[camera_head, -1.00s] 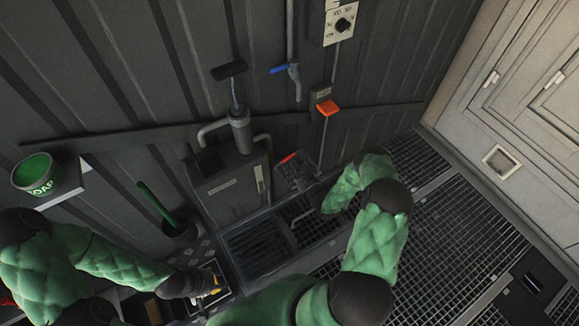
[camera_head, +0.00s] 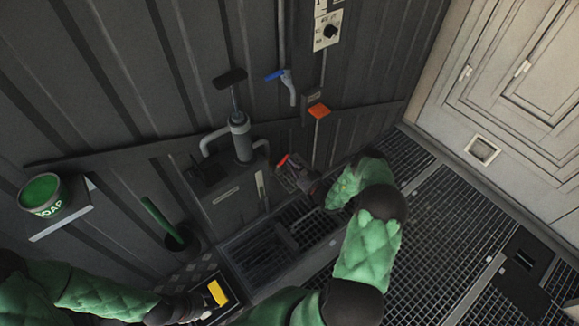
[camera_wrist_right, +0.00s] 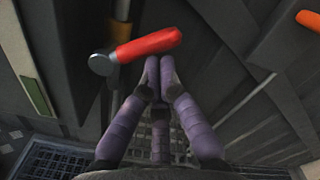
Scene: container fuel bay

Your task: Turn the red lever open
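The red lever (camera_head: 283,160) is on the dark wall fittings right of the grey pump unit in the head view. In the right wrist view its red handle (camera_wrist_right: 148,44) lies almost level, tilted up to the right, with a round metal pivot at its left end. My right gripper (camera_wrist_right: 160,67) has its purple fingertips together just below the handle. Nothing shows between them, and I cannot tell whether they touch the handle. My left gripper (camera_head: 205,302) is at the lower left, beside a yellow object (camera_head: 217,293); its fingers are not clear.
A grey hand pump (camera_head: 240,138) stands left of the lever. An orange handle (camera_head: 319,111) and a blue-handled valve (camera_head: 275,75) are on the wall above. A green soap tub (camera_head: 42,194) sits on a shelf at left. Grating floor (camera_head: 450,215) is open at right.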

